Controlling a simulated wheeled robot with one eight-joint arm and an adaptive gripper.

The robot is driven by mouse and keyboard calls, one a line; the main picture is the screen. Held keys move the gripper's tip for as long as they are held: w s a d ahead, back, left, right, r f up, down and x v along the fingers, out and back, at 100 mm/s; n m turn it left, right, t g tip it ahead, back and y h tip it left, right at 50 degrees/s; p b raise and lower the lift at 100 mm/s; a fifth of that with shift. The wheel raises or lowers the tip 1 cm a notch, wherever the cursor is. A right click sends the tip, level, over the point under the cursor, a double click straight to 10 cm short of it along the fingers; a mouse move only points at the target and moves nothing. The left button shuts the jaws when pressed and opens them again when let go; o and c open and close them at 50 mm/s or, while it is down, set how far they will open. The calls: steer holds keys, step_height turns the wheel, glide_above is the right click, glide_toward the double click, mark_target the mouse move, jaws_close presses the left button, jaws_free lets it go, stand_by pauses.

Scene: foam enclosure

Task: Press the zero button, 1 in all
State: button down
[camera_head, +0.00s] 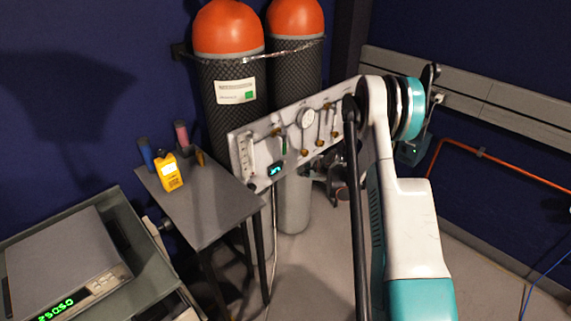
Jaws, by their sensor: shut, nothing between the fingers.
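A bench instrument (62,268) with a grey flat top stands at the lower left. Its front edge carries a lit green digit display (56,309) and small marks or keys (104,282) to the right of it. The key labels are too small to read, so I cannot tell which one is the zero button. My gripper (322,174) appears as a dark shape behind my white and teal arm, below the gauge panel. It is partly hidden, looks shut and empty, and is far to the right of the instrument.
A grey side table (210,208) holds a yellow handheld meter (168,172), a blue cylinder (147,154) and a pink one (182,136). A gauge panel (240,150) with a small lit display stands before two orange-topped gas cylinders (228,28). Floor is open at right.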

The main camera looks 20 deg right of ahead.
steer(key=shift+w+a, duration=0.3)
steer(key=shift+w, duration=0.6)
steer(key=shift+w+a, duration=0.35)
steer(key=shift+w, duration=0.55)
steer(key=shift+w+a, duration=0.3)
steer(key=shift+w, duration=0.6)
steer(key=shift+w, duration=0.1)
steer(key=shift+w+a, duration=0.2)
steer(key=shift+w, duration=0.1)
steer(key=shift+w+a, duration=0.1)
steer(key=shift+w, duration=0.25)
steer(key=shift+s, duration=0.15)
steer(key=shift+s+d, duration=0.25)
steer(key=shift+s, duration=0.35)
steer(key=shift+s, duration=0.1)
steer(key=s, duration=0.1)
steer(key=s+d, duration=0.1)
steer(key=s, duration=0.2)
steer(key=shift+s+d, duration=0.25)
steer(key=shift+d, duration=0.1)
